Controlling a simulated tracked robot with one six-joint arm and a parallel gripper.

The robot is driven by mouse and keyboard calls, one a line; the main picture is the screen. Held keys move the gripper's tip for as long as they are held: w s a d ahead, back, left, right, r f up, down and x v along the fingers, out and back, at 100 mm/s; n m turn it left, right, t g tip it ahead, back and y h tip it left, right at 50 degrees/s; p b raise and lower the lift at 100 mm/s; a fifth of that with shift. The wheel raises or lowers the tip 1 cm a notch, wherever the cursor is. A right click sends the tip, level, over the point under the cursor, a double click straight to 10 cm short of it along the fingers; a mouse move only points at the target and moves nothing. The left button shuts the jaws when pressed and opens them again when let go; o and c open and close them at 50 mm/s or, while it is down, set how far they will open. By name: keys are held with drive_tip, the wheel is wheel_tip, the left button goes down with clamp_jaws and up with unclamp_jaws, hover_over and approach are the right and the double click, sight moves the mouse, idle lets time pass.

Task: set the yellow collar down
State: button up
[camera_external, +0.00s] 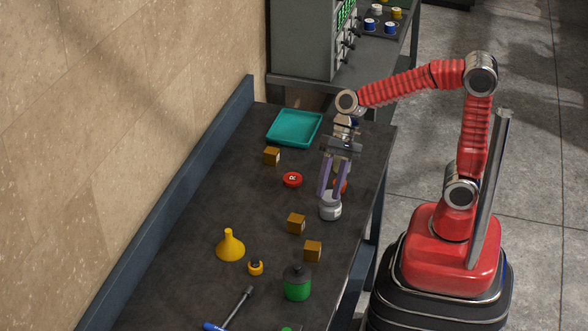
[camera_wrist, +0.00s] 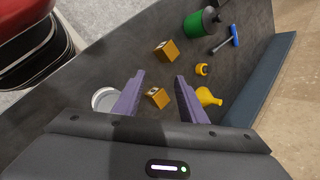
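The yellow collar (camera_external: 255,268), a small ring with a dark centre, sits on the dark bench between the yellow funnel and the green canister. It also shows in the wrist view (camera_wrist: 202,69), beyond my fingertips. My gripper (camera_external: 333,195) is above the bench, beside or over a white-grey jar (camera_external: 330,208). In the wrist view its two purple fingers (camera_wrist: 159,80) are spread apart with nothing held between them. My gripper is well apart from the collar.
A yellow funnel (camera_external: 230,248), a green canister (camera_external: 297,286) and a blue-handled tool (camera_external: 238,305) surround the collar. A raised blue-grey edge (camera_external: 170,195) borders the wall side.

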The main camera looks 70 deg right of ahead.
drive_tip(key=s+d+r+n+t+h, duration=0.1)
drive_tip(key=s+d+n+t+h, duration=0.1)
drive_tip(key=d, duration=0.6)
drive_tip(key=s+d+r+n+t+h, duration=0.2)
drive_tip(key=s+d+n+h, duration=0.3)
drive_tip(key=s+d, duration=0.4)
drive_tip(key=shift+r+n+t, duration=0.25)
drive_tip(key=shift+n+t, duration=0.05)
drive_tip(key=shift+n, duration=0.3)
drive_tip(key=shift+o, duration=0.2)
idle(3.4)
